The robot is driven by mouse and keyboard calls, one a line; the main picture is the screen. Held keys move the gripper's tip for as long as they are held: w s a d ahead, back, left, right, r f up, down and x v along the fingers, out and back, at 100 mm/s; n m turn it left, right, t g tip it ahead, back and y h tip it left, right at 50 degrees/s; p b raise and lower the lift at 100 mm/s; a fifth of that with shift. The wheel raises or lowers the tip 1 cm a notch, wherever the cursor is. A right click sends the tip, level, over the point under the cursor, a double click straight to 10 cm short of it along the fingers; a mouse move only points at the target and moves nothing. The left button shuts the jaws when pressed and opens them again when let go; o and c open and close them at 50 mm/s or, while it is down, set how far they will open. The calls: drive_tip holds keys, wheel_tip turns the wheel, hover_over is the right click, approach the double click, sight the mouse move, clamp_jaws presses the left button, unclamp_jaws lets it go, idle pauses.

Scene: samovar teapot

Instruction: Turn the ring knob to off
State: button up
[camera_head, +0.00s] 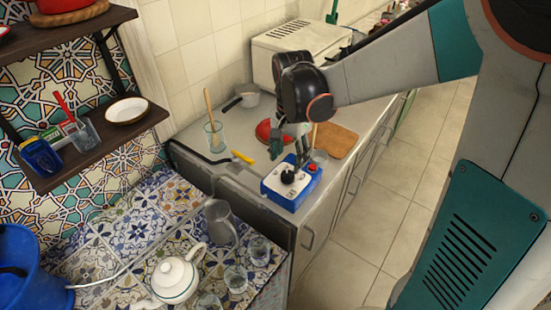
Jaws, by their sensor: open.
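A small blue box (291,200) with a pale top plate stands on the grey counter near its front corner. A black knob (288,176) sits on its top, and a red part (311,168) shows on its right side. I take the black knob for the ring knob; its setting is too small to read. My gripper (299,160) reaches down over the box from the upper right, open, with its fingers close to the knob. I cannot tell whether they touch it. The fingers hide part of the box's back.
Behind the gripper are a red round thing (266,131) and a wooden board (332,140). A white teapot (174,281), a grey jug (221,223) and glasses stand on the lower tiled surface.

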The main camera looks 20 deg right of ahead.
sight(288, 174)
wheel_tip(288, 174, down, 7)
drive_tip(key=shift+r+b, duration=0.2)
drive_tip(key=shift+b, duration=0.8)
drive_tip(key=c, duration=1.1)
